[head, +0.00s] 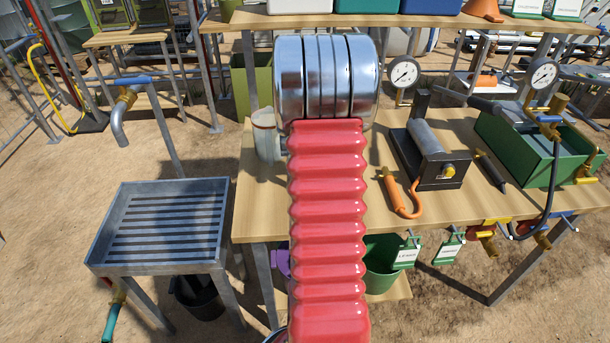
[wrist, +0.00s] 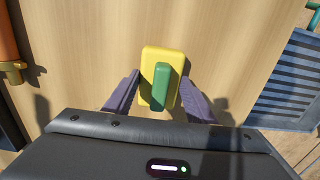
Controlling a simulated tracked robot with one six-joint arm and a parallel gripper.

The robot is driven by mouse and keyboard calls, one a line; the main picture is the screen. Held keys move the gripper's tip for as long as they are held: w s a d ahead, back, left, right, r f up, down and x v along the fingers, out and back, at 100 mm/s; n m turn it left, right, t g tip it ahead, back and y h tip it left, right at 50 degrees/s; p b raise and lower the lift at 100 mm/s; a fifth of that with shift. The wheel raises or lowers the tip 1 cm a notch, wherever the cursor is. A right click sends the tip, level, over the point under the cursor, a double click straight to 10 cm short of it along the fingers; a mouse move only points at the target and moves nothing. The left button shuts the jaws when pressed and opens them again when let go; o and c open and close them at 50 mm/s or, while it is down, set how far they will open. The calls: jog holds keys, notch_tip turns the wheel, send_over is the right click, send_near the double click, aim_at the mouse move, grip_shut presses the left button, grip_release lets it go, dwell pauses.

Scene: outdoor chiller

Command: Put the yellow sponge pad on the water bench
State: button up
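The yellow sponge pad (wrist: 164,62) lies on the wooden bench top in the wrist view, with a green grip (wrist: 160,88) on it. My gripper (wrist: 160,78) is open, its two purple-grey fingers to the left and right of the green grip, with gaps to it on both sides. I cannot tell how high the fingertips are above the pad. In the head view my red arm hides the gripper and the pad. The water bench, a grey metal tray with slats (head: 205,192), stands at left with a tap above it, and its slats show at the right edge of the wrist view (wrist: 290,92).
The wooden workbench (head: 250,205) bears a black stand with a metal cylinder (head: 428,140), an orange tool (head: 400,195) and a green tank (head: 535,150). The tap (head: 120,105) overhangs the water bench's far left side. A gap separates the two benches. The slats look bare.

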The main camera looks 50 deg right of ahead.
jog(key=o, duration=0.5)
jog(key=shift+c, duration=0.2)
jog(key=shift+r, duration=0.1)
notch_tip(320, 180, up, 12)
dwell(0.3)
dwell(0.6)
